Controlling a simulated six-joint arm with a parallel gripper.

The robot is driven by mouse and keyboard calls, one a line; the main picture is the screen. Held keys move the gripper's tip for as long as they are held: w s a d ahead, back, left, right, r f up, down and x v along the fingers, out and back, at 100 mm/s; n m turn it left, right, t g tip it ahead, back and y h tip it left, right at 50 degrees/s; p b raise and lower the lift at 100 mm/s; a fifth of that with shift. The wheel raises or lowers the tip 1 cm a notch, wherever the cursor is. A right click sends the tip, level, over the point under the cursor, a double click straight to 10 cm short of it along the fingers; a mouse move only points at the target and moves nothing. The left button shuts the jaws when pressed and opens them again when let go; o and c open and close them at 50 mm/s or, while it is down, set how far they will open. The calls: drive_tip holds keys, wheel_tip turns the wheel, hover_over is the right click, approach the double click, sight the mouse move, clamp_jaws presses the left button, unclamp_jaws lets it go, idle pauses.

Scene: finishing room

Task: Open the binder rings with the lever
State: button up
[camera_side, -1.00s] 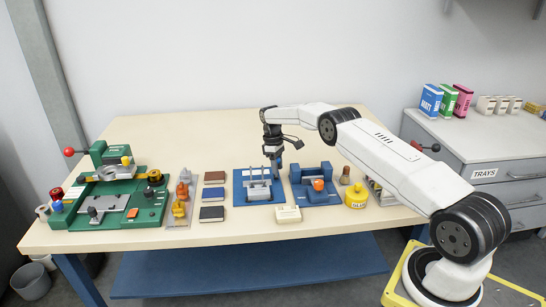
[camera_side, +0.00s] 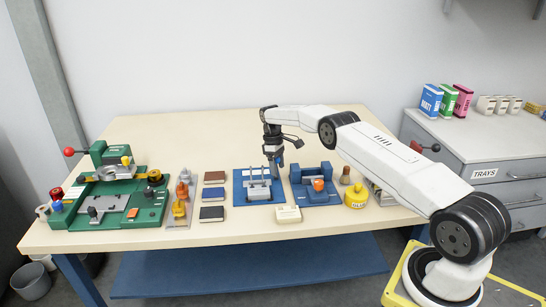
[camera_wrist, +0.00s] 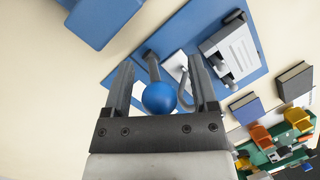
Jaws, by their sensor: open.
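The binder fixture is a blue base plate (camera_side: 241,195) with a grey metal ring mechanism (camera_side: 258,190) and thin upright prongs, near the table's middle. In the wrist view the mechanism (camera_wrist: 232,55) lies on the blue plate (camera_wrist: 181,33), above and right of my fingers. A lever with a blue ball knob (camera_wrist: 159,98) shows between my two fingers. My gripper (camera_wrist: 160,64) is open, with a finger on each side of the knob and gaps visible. In the side view my gripper (camera_side: 276,170) points down at the fixture's right edge and hides the knob. Whether the rings are open is too small to tell.
A blue fixture with an orange part (camera_side: 318,185) stands close to the right. A cream block (camera_side: 288,214) lies in front and a yellow pot (camera_side: 356,198) farther right. Small books (camera_side: 213,195) and a green machine (camera_side: 118,195) are left. The table's back is clear.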

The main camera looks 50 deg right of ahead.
drive_tip(key=shift+r, duration=0.1)
drive_tip(key=shift+v, duration=2.25)
drive_tip(key=shift+s+a+r+v, duration=0.1)
drive_tip(key=shift+s+v, duration=0.15)
drive_tip(key=shift+v, duration=0.9)
drive_tip(key=shift+s+a+r+v, duration=0.1)
drive_tip(key=shift+s+v, duration=0.2)
drive_tip(key=shift+v, duration=0.9)
drive_tip(key=shift+s+a+v, duration=0.1)
drive_tip(key=shift+s+v, duration=0.15)
drive_tip(key=shift+v, duration=0.9)
